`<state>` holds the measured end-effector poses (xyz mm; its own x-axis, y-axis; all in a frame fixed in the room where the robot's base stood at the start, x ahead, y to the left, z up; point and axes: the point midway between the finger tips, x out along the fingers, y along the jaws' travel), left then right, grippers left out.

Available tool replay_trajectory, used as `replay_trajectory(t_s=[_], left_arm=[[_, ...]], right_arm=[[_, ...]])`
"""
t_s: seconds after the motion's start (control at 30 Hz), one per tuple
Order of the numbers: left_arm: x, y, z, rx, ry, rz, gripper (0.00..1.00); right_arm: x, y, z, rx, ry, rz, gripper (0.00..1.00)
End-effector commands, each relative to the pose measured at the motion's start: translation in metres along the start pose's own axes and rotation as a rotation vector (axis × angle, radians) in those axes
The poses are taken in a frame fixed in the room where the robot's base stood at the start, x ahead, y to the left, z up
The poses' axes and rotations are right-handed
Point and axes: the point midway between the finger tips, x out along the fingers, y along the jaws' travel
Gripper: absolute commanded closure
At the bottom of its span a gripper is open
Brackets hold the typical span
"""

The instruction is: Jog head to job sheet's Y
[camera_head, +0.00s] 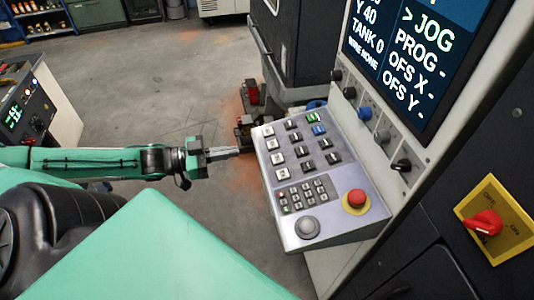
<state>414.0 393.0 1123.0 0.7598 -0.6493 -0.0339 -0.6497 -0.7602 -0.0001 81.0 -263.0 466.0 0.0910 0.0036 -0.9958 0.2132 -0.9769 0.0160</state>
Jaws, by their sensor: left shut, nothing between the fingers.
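The machine's screen (415,50) is at the upper right. It reads "Y 40", "TANK 0" and "WIRE NONE" on the left, and "> JOG", "PROG -", "OFS X -", "OFS Y -" on the right. The line above Y is cut off. Below it, a sloped control panel (262,200) carries several keys, one green (313,118) and one blue (319,129). My left gripper (236,152) is shut and empty, its tips near the panel's left edge, close to the upper-left keys. I cannot tell whether it touches. My right gripper is not in view. No job sheet is visible.
A red emergency button (356,199) and a grey round knob (307,227) sit on the panel's lower part. A red rotary switch (484,223) on a yellow plate is at the right. Another console (30,110) stands at the left. Open floor (150,90) lies between.

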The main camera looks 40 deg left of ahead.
Motion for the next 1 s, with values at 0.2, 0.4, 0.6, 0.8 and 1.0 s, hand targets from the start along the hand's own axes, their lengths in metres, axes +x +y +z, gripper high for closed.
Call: replay_trajectory(t_s=[0.2,0.4,0.6,0.8,1.0], left_arm=[[0.018,0.0,0.001,0.002,0.002,0.002,1.0],[0.034,-0.001,0.001,0.001,0.002,0.0,1.0],[0.048,0.0,0.001,0.003,0.001,0.001,1.0],[0.06,-0.001,0.001,0.001,0.002,-0.001,1.0],[0.072,-0.001,0.001,0.002,0.001,0.0,1.0]], right_arm=[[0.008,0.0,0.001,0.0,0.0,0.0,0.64],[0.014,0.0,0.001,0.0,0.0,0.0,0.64],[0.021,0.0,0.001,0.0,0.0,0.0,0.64],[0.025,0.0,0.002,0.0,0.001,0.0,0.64],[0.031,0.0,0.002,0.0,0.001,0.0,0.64]])
